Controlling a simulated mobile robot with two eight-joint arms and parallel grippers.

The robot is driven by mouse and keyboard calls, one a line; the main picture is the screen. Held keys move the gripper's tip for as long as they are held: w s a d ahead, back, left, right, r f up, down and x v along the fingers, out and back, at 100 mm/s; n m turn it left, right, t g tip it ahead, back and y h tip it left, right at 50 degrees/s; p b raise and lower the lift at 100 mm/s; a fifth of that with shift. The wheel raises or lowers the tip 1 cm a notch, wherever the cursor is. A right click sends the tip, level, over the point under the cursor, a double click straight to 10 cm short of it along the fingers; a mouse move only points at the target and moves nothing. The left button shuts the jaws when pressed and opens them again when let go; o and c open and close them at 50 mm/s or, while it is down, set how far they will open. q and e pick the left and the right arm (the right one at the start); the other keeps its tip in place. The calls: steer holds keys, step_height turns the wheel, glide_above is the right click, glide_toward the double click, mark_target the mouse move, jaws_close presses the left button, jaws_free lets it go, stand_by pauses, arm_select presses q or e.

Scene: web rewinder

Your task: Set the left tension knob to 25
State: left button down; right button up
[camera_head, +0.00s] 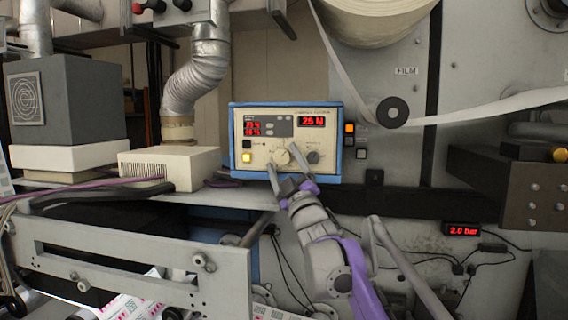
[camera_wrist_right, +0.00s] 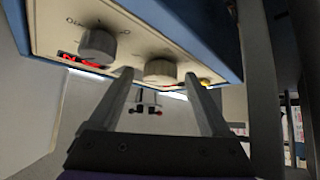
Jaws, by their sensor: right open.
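The tension controller (camera_head: 237,130) is a blue-framed box with a cream front, and its right red display (camera_head: 312,121) reads 25 N. My left gripper is not in view.
A lit yellow button (camera_head: 247,157) is left of the knobs. A film web (camera_head: 490,107) runs at the right. A pressure display (camera_head: 461,229) reads 2.0 bar.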

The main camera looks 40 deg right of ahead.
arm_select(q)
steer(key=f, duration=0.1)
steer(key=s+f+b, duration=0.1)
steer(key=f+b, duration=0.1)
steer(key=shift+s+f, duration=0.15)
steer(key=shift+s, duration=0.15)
arm_select(e)
steer(key=v, duration=1)
steer(key=shift+s+f, duration=0.25)
steer(key=shift+s, duration=0.05)
steer(key=shift+a, duration=0.1)
